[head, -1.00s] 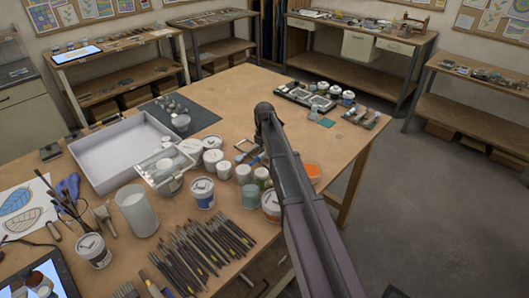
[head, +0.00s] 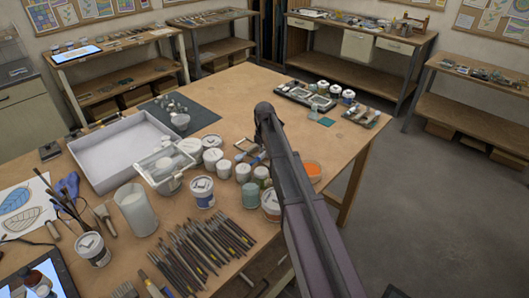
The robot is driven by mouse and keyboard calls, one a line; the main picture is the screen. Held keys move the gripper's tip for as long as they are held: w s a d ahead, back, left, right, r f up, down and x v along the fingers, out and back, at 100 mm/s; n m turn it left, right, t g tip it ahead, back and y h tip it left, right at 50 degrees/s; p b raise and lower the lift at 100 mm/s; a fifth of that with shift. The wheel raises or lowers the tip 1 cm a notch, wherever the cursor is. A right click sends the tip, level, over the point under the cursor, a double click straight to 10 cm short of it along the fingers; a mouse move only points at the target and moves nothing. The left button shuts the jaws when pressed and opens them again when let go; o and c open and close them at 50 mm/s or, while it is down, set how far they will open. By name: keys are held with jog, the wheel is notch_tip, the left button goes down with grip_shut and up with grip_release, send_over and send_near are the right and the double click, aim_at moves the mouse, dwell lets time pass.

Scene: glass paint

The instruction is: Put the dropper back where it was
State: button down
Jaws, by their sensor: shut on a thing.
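My gripper (head: 261,147) hangs down at the end of my arm over the worktable (head: 330,150), behind the cluster of paint jars. It is small, dark and partly covered by my own arm. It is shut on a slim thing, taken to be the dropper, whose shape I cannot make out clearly. Whether its lower end touches anything below is hidden. An orange paint pot (head: 312,171) stands just right of my arm. A teal jar (head: 250,195) and several white-lidded jars (head: 213,158) stand to the left.
A white tray (head: 100,178) and a clear lidded box (head: 163,178) stand left of the jars. A row of brushes and tools (head: 205,250) lies in front. The table's right part is mostly bare.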

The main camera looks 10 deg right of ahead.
jog(key=shift+c, duration=2.1)
grip_release()
jog(key=shift+r, duration=0.15)
